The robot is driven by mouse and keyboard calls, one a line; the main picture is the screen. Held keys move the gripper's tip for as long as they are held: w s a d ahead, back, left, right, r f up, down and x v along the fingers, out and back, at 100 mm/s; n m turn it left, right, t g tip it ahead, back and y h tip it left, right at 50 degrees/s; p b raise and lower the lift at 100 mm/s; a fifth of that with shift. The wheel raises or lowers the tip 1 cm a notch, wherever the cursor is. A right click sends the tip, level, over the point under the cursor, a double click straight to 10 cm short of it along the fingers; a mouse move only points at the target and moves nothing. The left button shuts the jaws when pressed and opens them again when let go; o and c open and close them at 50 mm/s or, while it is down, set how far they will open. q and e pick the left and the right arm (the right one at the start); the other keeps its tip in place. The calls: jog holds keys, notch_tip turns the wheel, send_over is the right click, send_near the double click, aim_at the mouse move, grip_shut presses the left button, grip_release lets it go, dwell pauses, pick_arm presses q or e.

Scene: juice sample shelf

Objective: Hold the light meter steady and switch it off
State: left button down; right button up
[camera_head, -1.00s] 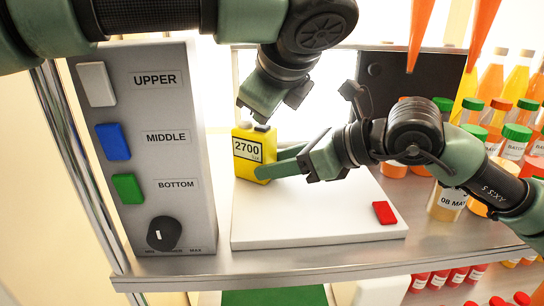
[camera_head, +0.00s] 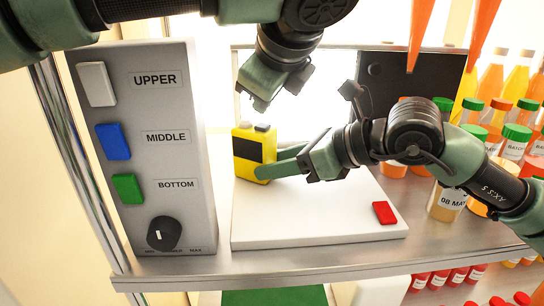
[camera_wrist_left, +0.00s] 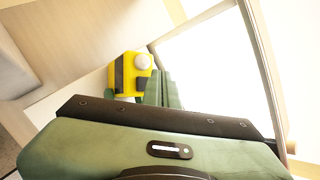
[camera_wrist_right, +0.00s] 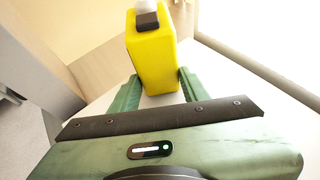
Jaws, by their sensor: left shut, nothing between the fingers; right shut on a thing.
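The yellow light meter (camera_head: 243,170) stands upright at the back left of the white board, with a dark, blank display. In the left wrist view the light meter (camera_wrist_left: 117,72) shows its white dome and dark display. My right gripper (camera_head: 275,166) is shut on the meter's lower part; in the right wrist view its fingers lie on both sides of the yellow body (camera_wrist_right: 152,65). A dark button sits on the meter's top. My left gripper (camera_head: 260,102) is shut and empty, above the meter and apart from it.
A grey control box (camera_head: 185,215) with white, blue and green switches and a dark knob stands at left. The white board (camera_head: 310,222) carries a red block (camera_head: 384,212) at right. Several juice bottles (camera_head: 518,133) crowd the right. The board's front is clear.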

aim_at(264, 128)
pick_arm(q)
notch_tip(264, 128, up, 5)
jog(key=shift+r, duration=0.2)
dwell(0.3)
pick_arm(e)
jog(key=o, duration=1.1)
jog(key=shift+c, duration=0.2)
